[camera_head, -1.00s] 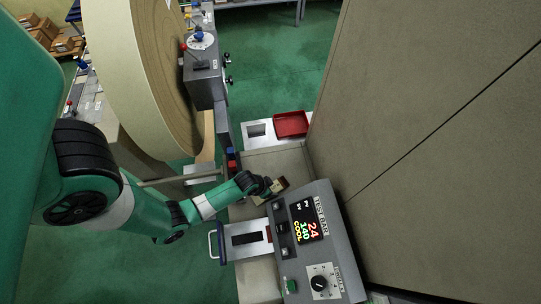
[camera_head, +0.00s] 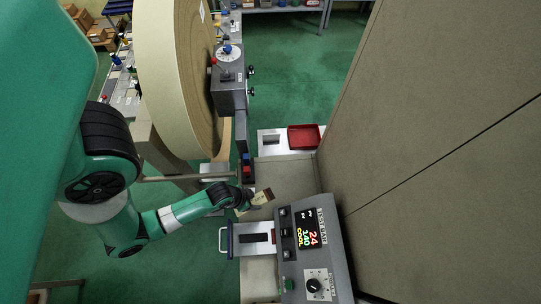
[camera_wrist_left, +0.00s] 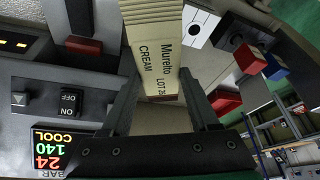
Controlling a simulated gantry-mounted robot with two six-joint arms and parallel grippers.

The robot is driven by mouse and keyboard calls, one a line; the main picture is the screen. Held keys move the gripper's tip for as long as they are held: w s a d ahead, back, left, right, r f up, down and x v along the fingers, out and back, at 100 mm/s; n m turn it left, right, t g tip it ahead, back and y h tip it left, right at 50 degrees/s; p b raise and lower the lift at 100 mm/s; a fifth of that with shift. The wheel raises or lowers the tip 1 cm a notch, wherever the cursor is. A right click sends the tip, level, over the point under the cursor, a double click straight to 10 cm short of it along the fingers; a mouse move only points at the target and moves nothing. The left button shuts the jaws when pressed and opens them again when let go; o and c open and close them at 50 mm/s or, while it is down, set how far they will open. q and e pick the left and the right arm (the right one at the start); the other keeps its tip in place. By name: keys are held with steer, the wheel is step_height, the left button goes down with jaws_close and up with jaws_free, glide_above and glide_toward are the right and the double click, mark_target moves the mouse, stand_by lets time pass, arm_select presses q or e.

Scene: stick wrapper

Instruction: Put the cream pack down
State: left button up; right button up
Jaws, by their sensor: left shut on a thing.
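The cream pack (camera_wrist_left: 157,65) is a cream-coloured pack with "Muretto CREAM LOT" printed on it. My left gripper (camera_wrist_left: 165,100) is shut on it, with one finger on each side in the left wrist view. In the head view the pack (camera_head: 262,197) shows small at the tip of my left gripper (camera_head: 248,198), over the beige surface just beyond the test bar machine. Whether the pack touches that surface cannot be told. My right gripper is not in view.
The grey test bar machine (camera_head: 325,262) with its lit display stands close in front of the pack. A red tray (camera_head: 304,137) lies on a white plate farther back. A huge cream roll (camera_head: 172,80) stands left, and a tall beige wall (camera_head: 440,130) closes the right side.

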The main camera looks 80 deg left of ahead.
arm_select(q)
steer(key=s, duration=0.1)
steer(key=s+d+r, duration=0.1)
steer(key=shift+s+r, duration=0.1)
steer(key=shift+s, duration=0.2)
step_height(320, 180, up, 2)
steer(key=shift+r+p, duration=0.25)
steer(key=shift+p, duration=0.95)
steer(key=shift+f, duration=0.2)
